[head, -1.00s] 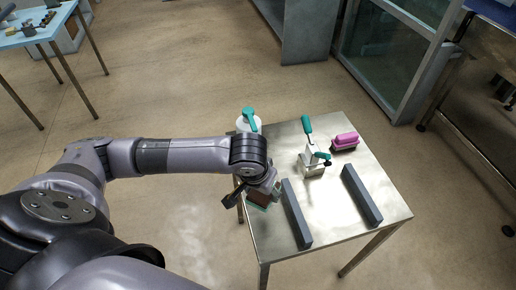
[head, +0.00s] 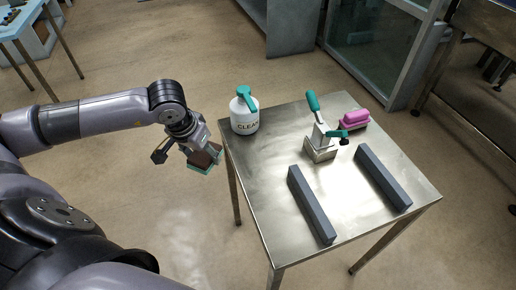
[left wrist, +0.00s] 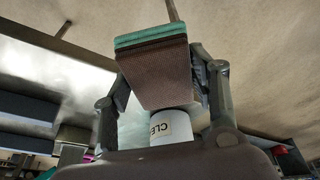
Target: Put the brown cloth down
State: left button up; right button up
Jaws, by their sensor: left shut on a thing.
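The brown cloth (head: 204,157), a folded pad with a teal layer along one edge, is held in my left gripper (head: 198,152). In the head view it hangs over the floor, just left of the metal table (head: 265,200) and apart from it. In the left wrist view the cloth (left wrist: 155,75) fills the space between the two fingers of my left gripper (left wrist: 160,80), which are shut on its sides. My right gripper is not in view.
Bare tabletop lies left of the near bar and between the bars.

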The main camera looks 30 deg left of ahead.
pick_arm(q)
jog(key=p, duration=0.4)
send_over(259, 153)
jog(key=s, duration=0.1)
jog(key=shift+s+a, duration=0.1)
jog(key=shift+a, duration=0.05)
jog(key=x, duration=0.2)
jog(key=shift+s+d+f+p, duration=0.1)
jog(key=shift+d+f+p, duration=0.1)
jog(key=shift+f+p, duration=0.2)
jog(key=shift+f, duration=0.4)
jog(key=shift+f, duration=0.15)
jog(key=o, duration=1.2)
